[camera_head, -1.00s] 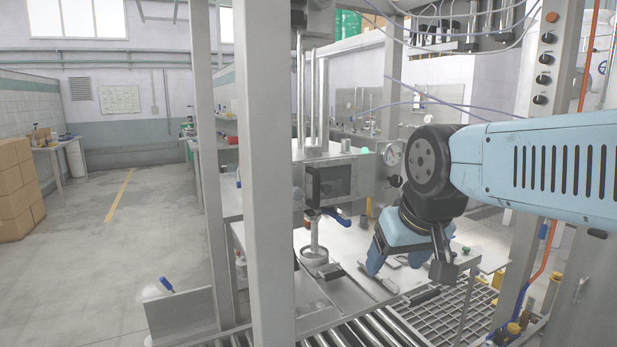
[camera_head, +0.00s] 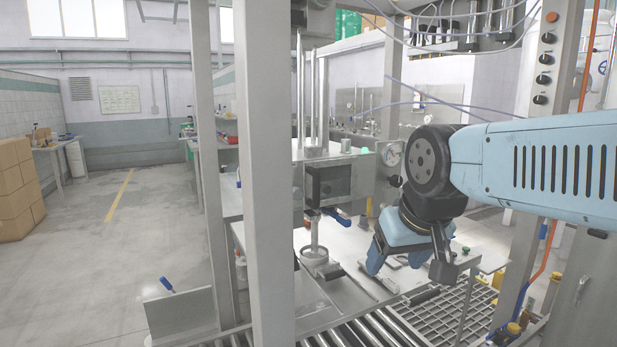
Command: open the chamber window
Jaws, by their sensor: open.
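The chamber is a steel box (camera_head: 365,185) on the filling machine, left of my arm. Its dark, framed window (camera_head: 331,182) faces forward and looks closed. A blue-handled valve (camera_head: 337,217) sits just below the window. My gripper (camera_head: 408,272) hangs to the right of and below the window, apart from it, pointing down over the machine's steel table. Its jaws are open and nothing shows between them.
A thick steel post (camera_head: 266,180) stands at the left front of the machine. A pressure gauge (camera_head: 391,153) is close to my wrist. A roller conveyor (camera_head: 365,332) and a grating (camera_head: 450,315) lie below.

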